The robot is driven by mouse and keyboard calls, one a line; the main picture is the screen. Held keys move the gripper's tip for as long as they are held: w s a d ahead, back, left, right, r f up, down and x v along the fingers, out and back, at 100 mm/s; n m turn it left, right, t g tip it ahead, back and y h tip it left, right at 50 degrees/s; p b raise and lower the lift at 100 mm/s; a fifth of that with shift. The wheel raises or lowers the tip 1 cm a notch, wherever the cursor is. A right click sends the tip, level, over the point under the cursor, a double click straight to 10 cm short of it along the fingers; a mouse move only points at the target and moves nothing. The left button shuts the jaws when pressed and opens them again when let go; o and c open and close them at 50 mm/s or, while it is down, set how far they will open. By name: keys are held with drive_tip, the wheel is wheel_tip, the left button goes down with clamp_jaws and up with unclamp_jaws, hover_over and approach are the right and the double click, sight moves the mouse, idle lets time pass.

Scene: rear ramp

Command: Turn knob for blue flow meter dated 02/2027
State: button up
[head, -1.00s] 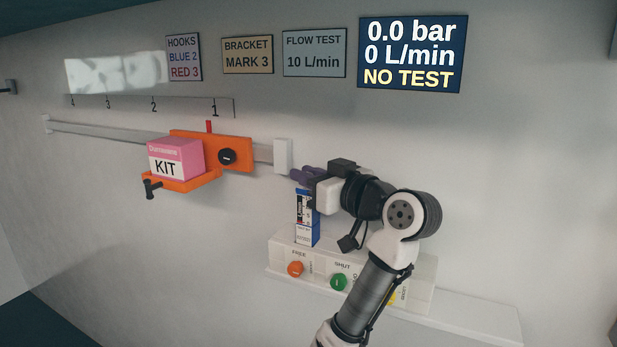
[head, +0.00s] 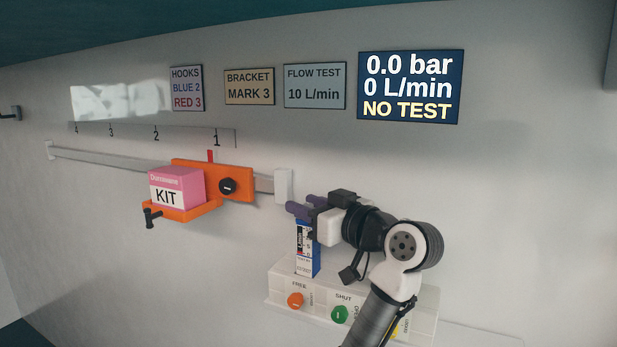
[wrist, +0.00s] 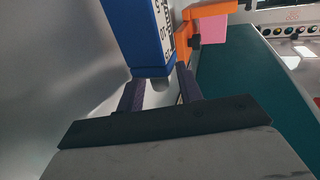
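The blue flow meter (head: 307,262) stands upright on the white panel, with a white scale and a small date label too blurred to read surely. My gripper (head: 303,208) is at its top end. In the wrist view the blue meter body (wrist: 136,38) ends in a small grey rounded knob (wrist: 160,84). My gripper's two dark fingers (wrist: 160,78) stand apart on either side of this knob, open, with gaps visible. Whether either finger touches it I cannot tell.
The white panel (head: 318,304) carries an orange knob (head: 295,300) at FREE, a green knob (head: 339,315) at SHUT, and a yellow part mostly behind my arm. An orange bracket (head: 240,187) with a pink kit box (head: 178,187) is left. The display (head: 410,88) reads 0.0 bar, 0 L/min, NO TEST.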

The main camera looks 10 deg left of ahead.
sight(307, 204)
drive_tip(key=shift+r, duration=0.1)
wheel_tip(307, 204, up, 20)
drive_tip(key=b, duration=0.1)
drive_tip(key=shift+b, duration=0.4)
drive_tip(key=shift+a+f, duration=0.1)
drive_tip(key=shift+f, duration=0.1)
